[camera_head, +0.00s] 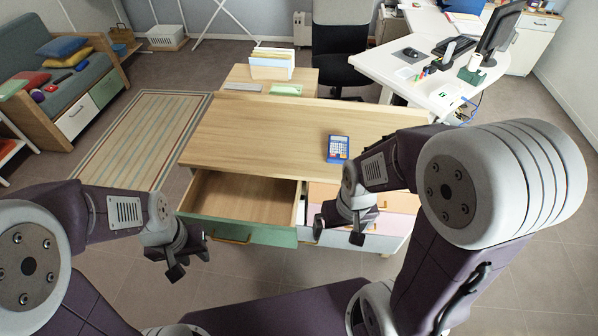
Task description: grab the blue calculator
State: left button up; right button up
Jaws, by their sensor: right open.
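The blue calculator (338,148) lies flat on the wooden top of the cabinet (250,130), right of its middle. Its light keys and small display show. My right gripper (339,232) is open and empty, in front of the cabinet and nearer to me than the calculator. It points down and does not touch the calculator. My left gripper (188,264) looks open and empty, at the lower left in front of the pulled-out drawer.
An open, empty drawer (240,205) with a green front juts out at the cabinet's left. Paper folders (272,66) stand on a lower unit behind. A white desk (410,75) with a monitor (499,30) is at the back right. The cabinet top around the calculator is clear.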

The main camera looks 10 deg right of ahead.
aim_at(338, 145)
jog(key=i+j+z, duration=0.55)
jog(key=i, duration=0.25)
jog(key=j, duration=0.1)
